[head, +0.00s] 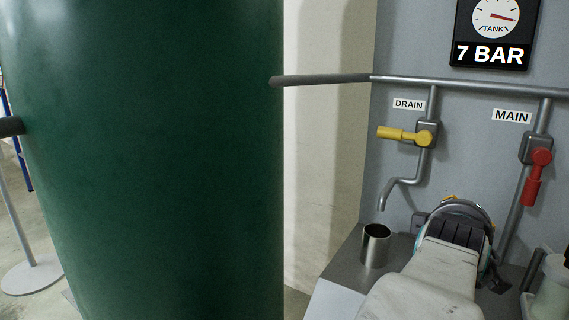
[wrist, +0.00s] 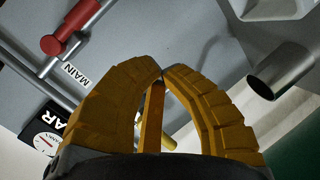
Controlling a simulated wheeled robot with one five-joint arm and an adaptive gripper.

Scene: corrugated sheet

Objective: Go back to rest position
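My gripper (wrist: 162,74) fills the middle of the wrist view. Its two yellow ribbed fingers bow outward and come together at the tips, with nothing seen held between them. In the head view my arm reaches in from the bottom right and hides most of the gripper, with only a little yellow showing at its top. The gripper is in front of the grey panel (head: 470,150), below the valves and right of the metal cup (head: 375,246). The cup also shows at the right of the wrist view (wrist: 282,70).
A large green tank (head: 150,160) fills the left. The yellow DRAIN lever (head: 400,134) lies horizontal; the red MAIN lever (head: 536,180) points down. The gauge (head: 497,20) hangs above a 7 BAR sign. A pale bottle (head: 552,290) stands close right of my arm.

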